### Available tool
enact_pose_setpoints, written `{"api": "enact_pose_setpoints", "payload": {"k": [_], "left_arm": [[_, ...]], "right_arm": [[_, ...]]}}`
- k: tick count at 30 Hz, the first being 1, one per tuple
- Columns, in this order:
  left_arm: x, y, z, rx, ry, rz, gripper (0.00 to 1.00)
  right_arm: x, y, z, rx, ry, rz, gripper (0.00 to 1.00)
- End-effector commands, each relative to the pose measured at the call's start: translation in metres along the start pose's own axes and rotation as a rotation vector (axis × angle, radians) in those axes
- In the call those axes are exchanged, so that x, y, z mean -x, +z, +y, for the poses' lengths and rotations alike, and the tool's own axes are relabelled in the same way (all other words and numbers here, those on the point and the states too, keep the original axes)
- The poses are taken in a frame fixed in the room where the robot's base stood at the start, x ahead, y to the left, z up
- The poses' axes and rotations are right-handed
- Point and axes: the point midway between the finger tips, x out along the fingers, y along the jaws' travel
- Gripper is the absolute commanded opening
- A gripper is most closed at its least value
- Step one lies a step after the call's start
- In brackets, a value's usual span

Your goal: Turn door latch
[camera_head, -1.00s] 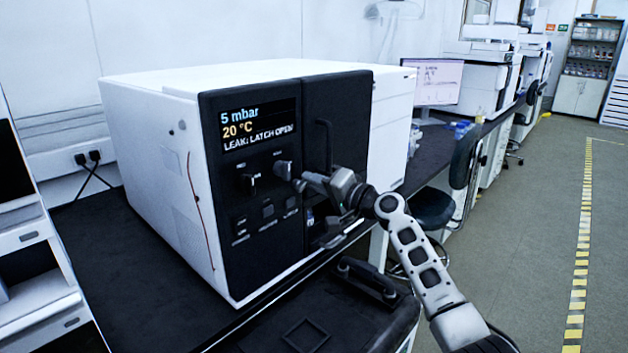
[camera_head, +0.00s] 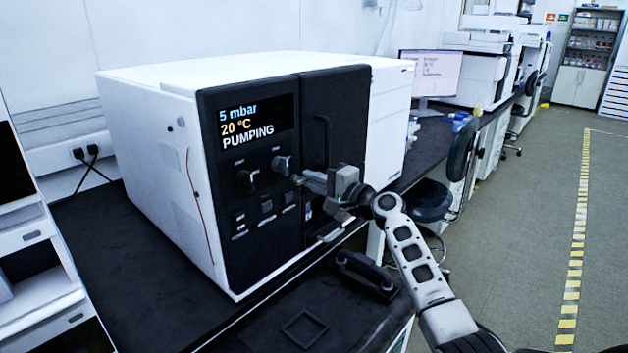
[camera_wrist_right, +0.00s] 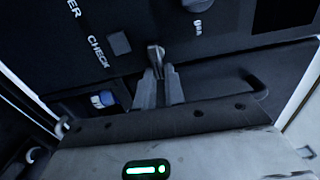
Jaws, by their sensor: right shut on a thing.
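The instrument (camera_head: 165,150) is a large white box with a black front panel, and its display (camera_head: 254,122) reads "5 mbar", "20 °C" and "PUMPING". A dark door with a vertical bar handle (camera_head: 323,138) forms the right part of its front; it looks closed. My right gripper (camera_head: 298,180) is at the front, near the seam beside the door. In the right wrist view, its fingers (camera_wrist_right: 158,88) are shut on a small metallic latch (camera_wrist_right: 156,53). The latch is mostly hidden by the fingers in the head view. My left gripper is not in view.
Two knobs, a left one (camera_head: 247,180) and a right one (camera_head: 281,165), sit close to the gripper on the panel. Several buttons are below them. A stool (camera_head: 432,200) stands at right.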

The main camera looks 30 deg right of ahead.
Motion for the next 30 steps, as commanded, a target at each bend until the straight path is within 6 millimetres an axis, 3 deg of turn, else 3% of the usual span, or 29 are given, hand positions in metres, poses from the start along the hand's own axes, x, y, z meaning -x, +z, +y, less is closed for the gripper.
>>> {"api": "enact_pose_setpoints", "payload": {"k": [9, 10, 12, 23, 30], "left_arm": [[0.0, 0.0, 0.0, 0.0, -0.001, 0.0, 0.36], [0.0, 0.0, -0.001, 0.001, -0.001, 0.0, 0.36], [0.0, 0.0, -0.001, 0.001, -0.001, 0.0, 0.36], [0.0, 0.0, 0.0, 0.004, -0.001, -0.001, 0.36], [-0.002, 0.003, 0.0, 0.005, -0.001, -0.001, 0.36]], "right_arm": [[0.0, 0.0, 0.001, -0.006, 0.0, 0.0, 0.0], [0.0, 0.0, 0.001, -0.006, 0.0, 0.0, 0.16], [0.0, 0.0, 0.001, -0.006, 0.001, 0.0, 0.33], [0.005, 0.0, 0.001, -0.003, 0.001, 0.001, 0.33], [0.047, -0.001, 0.003, 0.0, 0.004, 0.001, 0.33]]}}
